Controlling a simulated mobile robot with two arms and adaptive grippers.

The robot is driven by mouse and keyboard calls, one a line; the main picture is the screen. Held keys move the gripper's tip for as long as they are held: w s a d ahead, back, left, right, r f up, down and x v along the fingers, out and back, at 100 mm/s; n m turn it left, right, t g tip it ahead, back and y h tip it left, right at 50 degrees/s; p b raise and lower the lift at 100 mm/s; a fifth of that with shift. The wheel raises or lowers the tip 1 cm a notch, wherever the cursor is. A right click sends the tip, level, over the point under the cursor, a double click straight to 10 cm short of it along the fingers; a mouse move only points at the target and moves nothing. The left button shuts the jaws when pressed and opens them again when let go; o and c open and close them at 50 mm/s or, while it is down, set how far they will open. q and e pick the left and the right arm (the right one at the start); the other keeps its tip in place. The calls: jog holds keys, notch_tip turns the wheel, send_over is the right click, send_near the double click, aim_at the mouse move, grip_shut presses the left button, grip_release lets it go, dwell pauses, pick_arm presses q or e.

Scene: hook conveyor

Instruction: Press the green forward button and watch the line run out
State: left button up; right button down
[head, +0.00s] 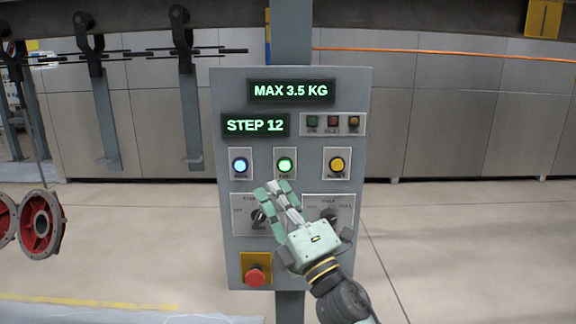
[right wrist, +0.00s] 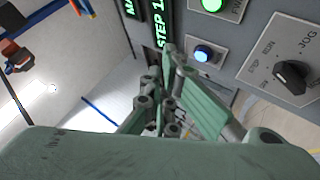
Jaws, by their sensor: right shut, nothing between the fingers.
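The grey control panel (head: 232,95) stands upright on a post. Its green button (head: 284,165) is lit, in the middle of a row, and it also shows at the top edge of the right wrist view (right wrist: 211,4). My right gripper (head: 278,188) is shut and empty in front of the panel, its fingertips just below the green button in the head view. I cannot tell how far they are from the panel face. In the right wrist view the fingertips (right wrist: 174,58) show beside a blue-lit button (right wrist: 203,54). My left gripper is not in view.
A yellow button (head: 337,164) sits right of the green one. Displays read MAX 3.5 KG (head: 290,91) and STEP 12 (head: 255,125). A red stop button (head: 255,276) is low on the panel. Red round parts (head: 40,225) hang at left; empty hooks (head: 189,90) hang behind.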

aim_at(285, 165)
jog(key=shift+w+b, duration=2.7)
jog(key=shift+w, duration=1.75)
jog(key=shift+f, duration=0.1)
jog(key=shift+w+b, duration=0.35)
jog(key=shift+w, duration=0.1)
